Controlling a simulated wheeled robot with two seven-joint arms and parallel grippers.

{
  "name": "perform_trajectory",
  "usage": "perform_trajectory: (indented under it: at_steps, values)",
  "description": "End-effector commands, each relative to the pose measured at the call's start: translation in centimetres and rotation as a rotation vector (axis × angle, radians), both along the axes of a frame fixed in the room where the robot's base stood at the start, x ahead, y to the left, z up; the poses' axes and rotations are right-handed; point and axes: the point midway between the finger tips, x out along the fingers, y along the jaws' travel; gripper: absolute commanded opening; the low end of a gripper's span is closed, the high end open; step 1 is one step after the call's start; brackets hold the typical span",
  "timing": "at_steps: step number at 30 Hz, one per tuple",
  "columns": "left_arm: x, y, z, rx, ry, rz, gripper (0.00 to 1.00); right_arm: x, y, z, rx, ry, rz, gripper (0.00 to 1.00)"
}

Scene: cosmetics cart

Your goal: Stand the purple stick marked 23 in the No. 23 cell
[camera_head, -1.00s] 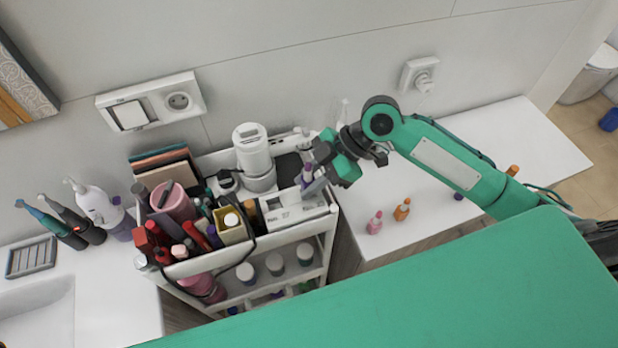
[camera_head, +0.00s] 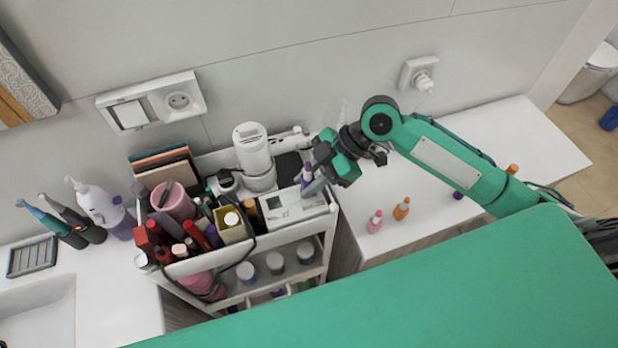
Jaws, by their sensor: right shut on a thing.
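My right gripper (camera_head: 316,178) is shut on a purple stick (camera_head: 307,174) at the right end of the cart's top tray. The stick looks close to upright, just above or at the white cell box (camera_head: 293,207). I cannot tell whether its foot is inside a cell. The number 23 and the cell labels are too small to read. Part of the stick is hidden by the gripper fingers. My left gripper is not in view.
The cart (camera_head: 318,247) is crowded on its left with bottles and a pink cup (camera_head: 172,202). A white device (camera_head: 254,155) stands behind the box. Pink (camera_head: 375,221) and orange (camera_head: 402,208) bottles stand on the right counter (camera_head: 500,150), which is otherwise mostly clear.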

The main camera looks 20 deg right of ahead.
Motion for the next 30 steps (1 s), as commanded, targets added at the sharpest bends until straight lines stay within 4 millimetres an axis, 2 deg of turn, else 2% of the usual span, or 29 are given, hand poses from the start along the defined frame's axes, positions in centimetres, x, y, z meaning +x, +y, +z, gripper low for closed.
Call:
perform_trajectory:
  at_steps: [18,30]
  values:
    - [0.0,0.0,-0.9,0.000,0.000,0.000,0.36,0.0,0.0,-1.6,0.000,0.001,0.001,0.00]
    - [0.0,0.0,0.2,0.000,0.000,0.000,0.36,0.0,0.0,-0.5,-0.001,0.001,0.001,0.00]
